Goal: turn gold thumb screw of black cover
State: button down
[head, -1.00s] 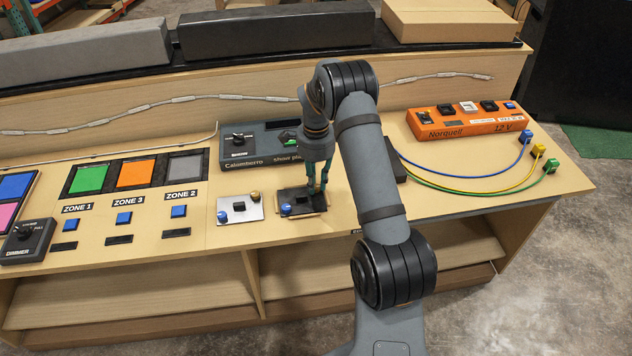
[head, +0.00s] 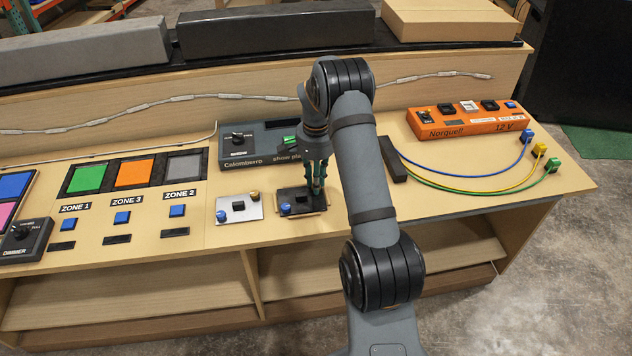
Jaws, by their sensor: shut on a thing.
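The black cover (head: 294,195) lies flat on the bench, right of a silver plate. A blue thumb screw (head: 285,208) is at its left front, and a black block (head: 301,199) sits in its middle. My gripper (head: 317,191) points down at the cover's right side, with its teal fingers shut on the gold thumb screw. The fingers mostly hide that screw, so its angle cannot be told.
The silver plate (head: 250,212) has its own blue and gold screws. A grey console box (head: 230,157) stands behind. A dark bar (head: 393,160) lies to the right, near the orange 12 V box (head: 465,122) and blue, yellow and green cables.

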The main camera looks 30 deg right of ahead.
jog(key=n, duration=0.3)
jog(key=shift+n, duration=0.3)
jog(key=n, duration=0.3)
jog(key=shift+s+a+n, duration=0.1)
jog(key=shift+n, duration=0.2)
jog(key=n+p, duration=0.1)
jog(key=n, duration=0.2)
jog(key=shift+n, duration=0.4)
jog(key=n, duration=0.3)
jog(key=shift+s+f+n, duration=0.1)
jog(key=shift+n, duration=0.2)
jog(key=n+p, duration=0.1)
jog(key=n, duration=0.2)
jog(key=shift+n, duration=0.3)
jog(key=n+p, duration=0.1)
jog(key=n, duration=0.2)
jog(key=shift+s+n, duration=0.1)
jog(key=shift+n, duration=0.2)
jog(key=n+p, duration=0.1)
jog(key=n, duration=0.5)
jog(key=shift+f, duration=0.1)
jog(key=shift+n, duration=0.4)
